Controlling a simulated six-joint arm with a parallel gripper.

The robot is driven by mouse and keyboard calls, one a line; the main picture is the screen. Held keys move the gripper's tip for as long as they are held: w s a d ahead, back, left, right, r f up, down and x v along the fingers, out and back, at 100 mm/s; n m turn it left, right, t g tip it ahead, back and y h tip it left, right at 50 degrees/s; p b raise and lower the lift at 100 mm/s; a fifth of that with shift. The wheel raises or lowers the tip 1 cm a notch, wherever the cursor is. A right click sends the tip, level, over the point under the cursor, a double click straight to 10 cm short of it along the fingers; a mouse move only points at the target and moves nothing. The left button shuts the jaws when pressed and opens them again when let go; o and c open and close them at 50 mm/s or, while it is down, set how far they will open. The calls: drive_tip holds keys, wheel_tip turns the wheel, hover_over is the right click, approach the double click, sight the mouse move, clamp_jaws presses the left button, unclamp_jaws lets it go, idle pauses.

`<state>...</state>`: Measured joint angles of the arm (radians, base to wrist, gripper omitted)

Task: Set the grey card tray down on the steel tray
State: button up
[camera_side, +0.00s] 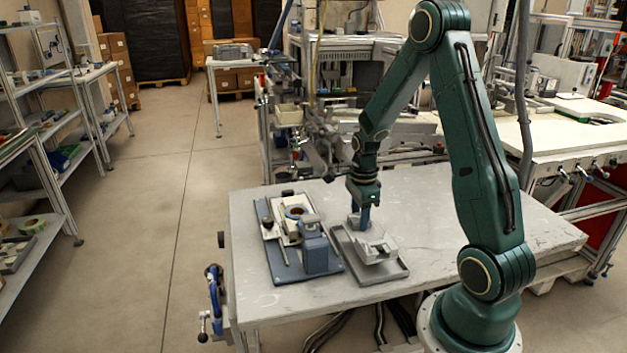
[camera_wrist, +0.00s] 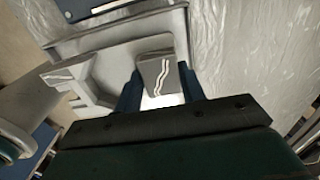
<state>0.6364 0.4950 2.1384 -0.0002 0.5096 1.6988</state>
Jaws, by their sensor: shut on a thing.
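The grey card tray (camera_side: 376,248) is a light grey piece with a stepped shape, over the steel tray (camera_side: 394,274) in the side view. My gripper (camera_side: 364,224) points down and is shut on the card tray's upright part. In the wrist view, my gripper's blue fingers (camera_wrist: 160,92) flank a grey block with white wavy lines, and the card tray (camera_wrist: 92,82) spreads out to the left. The steel tray's rim (camera_wrist: 110,24) runs behind it. I cannot tell whether the card tray touches the steel tray or hangs just above it.
A blue-based fixture (camera_side: 318,254) with a reel stands close to the left of the steel tray. The grey table (camera_side: 470,225) is clear to the right. A cluttered machine bench (camera_side: 410,135) stands behind the table.

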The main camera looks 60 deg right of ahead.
drive_tip(key=shift+f, duration=1.7)
drive_tip(key=o, duration=0.8)
drive_tip(key=shift+f, duration=0.1)
drive_tip(key=shift+r, duration=0.2)
drive_tip(key=shift+r, duration=5.95)
